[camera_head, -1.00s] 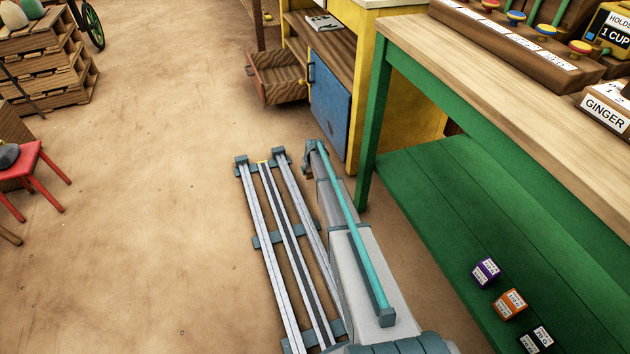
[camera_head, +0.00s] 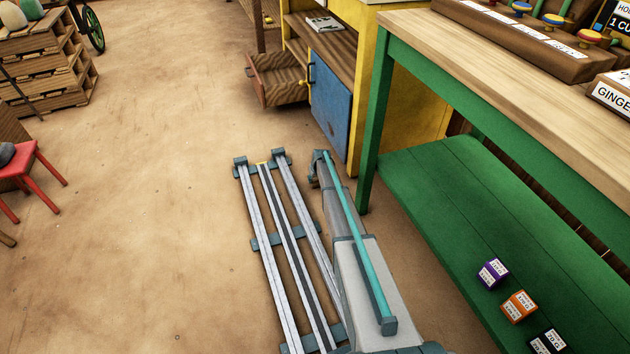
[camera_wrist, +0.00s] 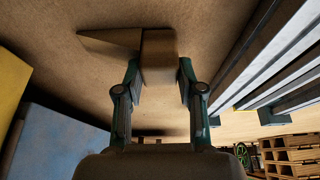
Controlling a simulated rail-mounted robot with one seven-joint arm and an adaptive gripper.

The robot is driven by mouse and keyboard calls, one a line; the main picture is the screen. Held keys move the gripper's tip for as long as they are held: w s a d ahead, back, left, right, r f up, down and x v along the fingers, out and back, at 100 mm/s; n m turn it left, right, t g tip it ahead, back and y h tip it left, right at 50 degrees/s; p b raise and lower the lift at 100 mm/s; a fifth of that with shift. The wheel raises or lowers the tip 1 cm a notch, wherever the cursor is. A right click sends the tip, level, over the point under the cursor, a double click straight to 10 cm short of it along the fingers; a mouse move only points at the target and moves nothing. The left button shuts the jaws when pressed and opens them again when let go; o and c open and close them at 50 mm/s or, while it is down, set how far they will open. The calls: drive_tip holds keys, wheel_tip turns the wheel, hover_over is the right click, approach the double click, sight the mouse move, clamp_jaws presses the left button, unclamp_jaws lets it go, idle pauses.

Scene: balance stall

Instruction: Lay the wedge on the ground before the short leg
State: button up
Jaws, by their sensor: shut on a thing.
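The wedge (camera_wrist: 159,57) is a brown block with a thin pointed end reaching left, seen in the wrist view. My gripper (camera_wrist: 157,80) is shut on it, with one dark green finger on each side. The brown ground fills the view behind the wedge; whether they touch I cannot tell. In the head view my arm runs along the right of the rails, and the gripper and wedge cannot be made out. A green leg (camera_head: 374,130) of the wooden-topped table stands right of my arm's far end. I cannot tell which leg is short.
The table's low green shelf (camera_head: 450,190) carries small labelled cubes (camera_head: 519,306). A yellow cabinet with a blue door (camera_head: 330,100) and an open drawer (camera_head: 285,80) stands behind. My rails lie left of my arm. A red stool (camera_head: 40,165) stands far left; open ground lies between.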

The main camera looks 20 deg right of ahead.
drive_tip(key=o, duration=1.2)
